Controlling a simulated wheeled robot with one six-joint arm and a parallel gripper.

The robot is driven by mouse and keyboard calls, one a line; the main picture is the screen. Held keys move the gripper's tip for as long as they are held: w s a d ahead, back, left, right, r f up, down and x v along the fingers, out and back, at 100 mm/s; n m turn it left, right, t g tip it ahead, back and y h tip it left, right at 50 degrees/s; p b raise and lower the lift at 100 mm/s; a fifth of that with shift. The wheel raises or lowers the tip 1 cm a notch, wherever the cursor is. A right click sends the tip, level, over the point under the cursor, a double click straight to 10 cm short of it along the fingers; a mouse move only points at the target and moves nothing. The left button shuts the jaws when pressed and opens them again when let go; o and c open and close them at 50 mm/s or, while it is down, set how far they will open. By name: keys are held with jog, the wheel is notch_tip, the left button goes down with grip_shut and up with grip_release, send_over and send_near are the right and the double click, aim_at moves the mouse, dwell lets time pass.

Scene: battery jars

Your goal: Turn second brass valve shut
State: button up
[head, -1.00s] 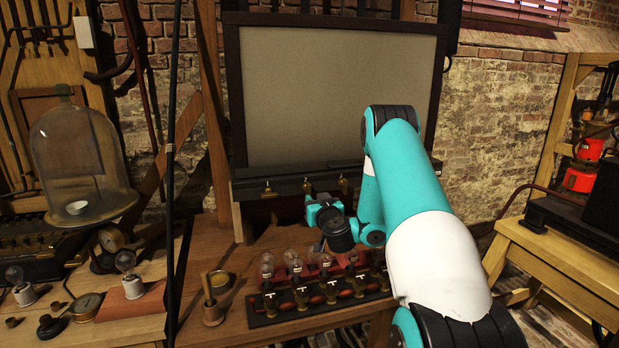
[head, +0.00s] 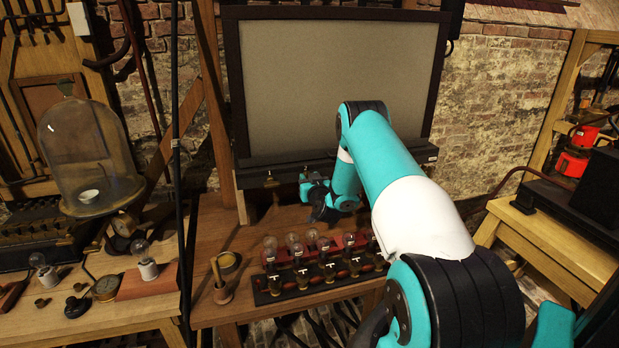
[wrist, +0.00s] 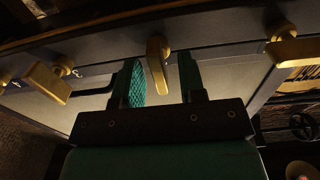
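A row of brass valves runs along the dark ledge below the big grey panel. Small gaps seem to show on both sides of the handle. In the head view my gripper (head: 316,188) is at the ledge, right of the left-hand brass valve (head: 271,180), and hides part of the row.
Below my arm stands a rack (head: 320,284) with several glass bulbs and brass fittings. A mortar with a pestle (head: 221,291) stands to its left. A glass bell jar (head: 88,155) is at the far left.

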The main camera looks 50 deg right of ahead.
jog(key=shift+c, duration=0.2)
grip_shut()
jog(key=shift+f+m+b, duration=0.1)
jog(key=shift+m+b, duration=0.2)
jog(key=shift+b, duration=0.05)
jog(key=m+b, duration=0.2)
jog(key=shift+m, duration=0.3)
jog(key=m+b, duration=0.2)
jog(key=m, duration=0.3)
jog(key=shift+s+d, duration=0.1)
jog(key=m+b, duration=0.1)
jog(key=m, duration=0.4)
jog(key=shift+f, duration=0.1)
jog(key=shift+f+m, duration=0.1)
jog(key=shift+m, duration=2.2)
